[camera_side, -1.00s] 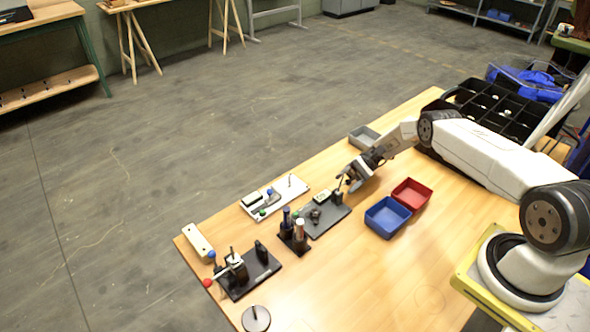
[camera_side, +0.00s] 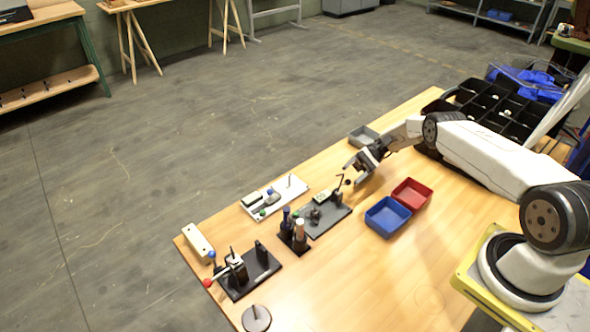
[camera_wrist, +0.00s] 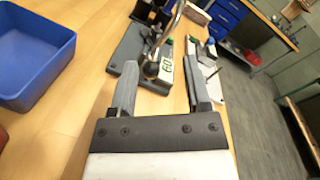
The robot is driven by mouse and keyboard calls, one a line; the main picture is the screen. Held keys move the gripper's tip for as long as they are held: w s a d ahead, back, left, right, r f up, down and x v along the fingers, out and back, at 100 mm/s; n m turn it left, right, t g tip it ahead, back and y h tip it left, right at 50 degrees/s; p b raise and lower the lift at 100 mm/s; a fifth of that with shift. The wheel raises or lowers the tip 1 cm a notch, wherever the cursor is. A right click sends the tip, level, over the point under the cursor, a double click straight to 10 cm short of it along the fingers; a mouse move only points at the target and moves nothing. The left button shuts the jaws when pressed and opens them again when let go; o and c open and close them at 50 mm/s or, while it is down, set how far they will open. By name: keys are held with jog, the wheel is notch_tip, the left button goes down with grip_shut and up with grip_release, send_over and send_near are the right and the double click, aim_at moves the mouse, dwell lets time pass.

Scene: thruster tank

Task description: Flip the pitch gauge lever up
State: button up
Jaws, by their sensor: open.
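The pitch gauge appears to be the fixture on a dark grey plate (camera_side: 327,217), with a white label reading "60" (camera_wrist: 166,70) in the wrist view. A bent metal lever with a dark round knob (camera_wrist: 150,69) rises in front of the label. In the side view the lever (camera_side: 340,186) stands at the plate's far right end, with a dark knob beside it. My gripper (camera_side: 353,174) is open just beyond this end. In the wrist view the knob shows between the spread fingers of my gripper (camera_wrist: 160,80), nearer the left one. Contact cannot be told.
A blue bin (camera_side: 388,217) and a red bin (camera_side: 412,193) stand right of the plate. A white board (camera_side: 274,197), bottle-like items in a black holder (camera_side: 294,236) and a black clamp fixture (camera_side: 248,271) lie to the left. The table front is mostly clear.

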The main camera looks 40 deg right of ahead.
jog(key=shift+r, duration=2.8)
jog(key=shift+a, duration=0.1)
jog(key=s+a+r+n+g+h, duration=0.25)
jog(key=a+r+h, duration=0.35)
jog(key=a+h, duration=0.35)
jog(key=s+a+r+n+t+h, duration=0.2)
jog(key=s+r+n+t+h, duration=0.1)
jog(key=s, duration=0.4)
jog(key=s+a+r+n+t+h, duration=0.2)
jog(key=s+r+n+t+h, duration=0.2)
jog(key=s, duration=0.3)
jog(key=shift+s+a+h, duration=0.15)
jog(key=shift+a+h, duration=0.2)
jog(key=shift+h, duration=0.2)
